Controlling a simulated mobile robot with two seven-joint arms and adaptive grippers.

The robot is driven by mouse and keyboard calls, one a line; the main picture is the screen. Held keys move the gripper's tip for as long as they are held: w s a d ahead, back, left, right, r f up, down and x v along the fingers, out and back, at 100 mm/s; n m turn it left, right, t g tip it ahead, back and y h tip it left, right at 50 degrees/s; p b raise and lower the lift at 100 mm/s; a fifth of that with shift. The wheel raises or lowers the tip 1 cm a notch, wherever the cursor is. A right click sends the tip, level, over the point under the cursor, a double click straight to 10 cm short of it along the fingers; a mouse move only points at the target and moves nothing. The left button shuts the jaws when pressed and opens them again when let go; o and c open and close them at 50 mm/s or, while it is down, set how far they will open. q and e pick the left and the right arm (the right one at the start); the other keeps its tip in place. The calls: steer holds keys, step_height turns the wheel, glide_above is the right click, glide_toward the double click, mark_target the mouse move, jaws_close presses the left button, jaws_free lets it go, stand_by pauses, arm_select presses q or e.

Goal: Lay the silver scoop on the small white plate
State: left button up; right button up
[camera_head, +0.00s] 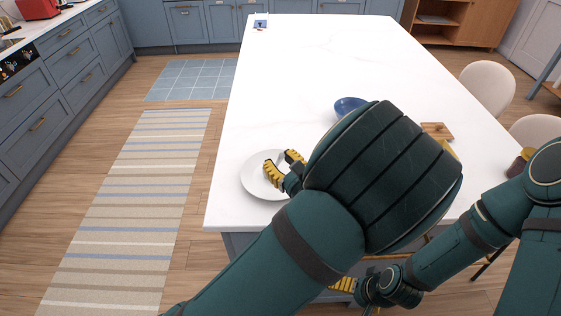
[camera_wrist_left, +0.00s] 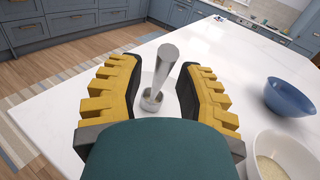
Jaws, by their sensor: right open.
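The silver scoop (camera_wrist_left: 166,66) shows in the left wrist view between my left gripper's (camera_wrist_left: 158,95) yellow fingers, with gaps on both sides. Its handle points up and its cup is low, over or on the small white plate (camera_wrist_left: 147,79); contact is unclear. In the head view the plate (camera_head: 252,182) lies at the table's near left corner, with my left gripper (camera_head: 282,164) over its right part. The scoop cannot be made out there. The left gripper is open. My right gripper (camera_head: 343,284) is open, low by the table's near edge, partly hidden by my left arm.
A blue bowl (camera_head: 347,105) stands behind my left arm. A white bowl with pale grains (camera_wrist_left: 281,158) is at lower right in the wrist view. A wooden piece (camera_head: 437,131) and a dark jar (camera_head: 519,165) are on the right. The table's far half is mostly clear.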

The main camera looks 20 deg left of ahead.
arm_select(q)
steer(key=shift+r, duration=0.1)
steer(key=shift+d+r, duration=0.1)
steer(key=shift+r, duration=0.05)
steer(key=p+v, duration=0.1)
steer(key=v, duration=1.1)
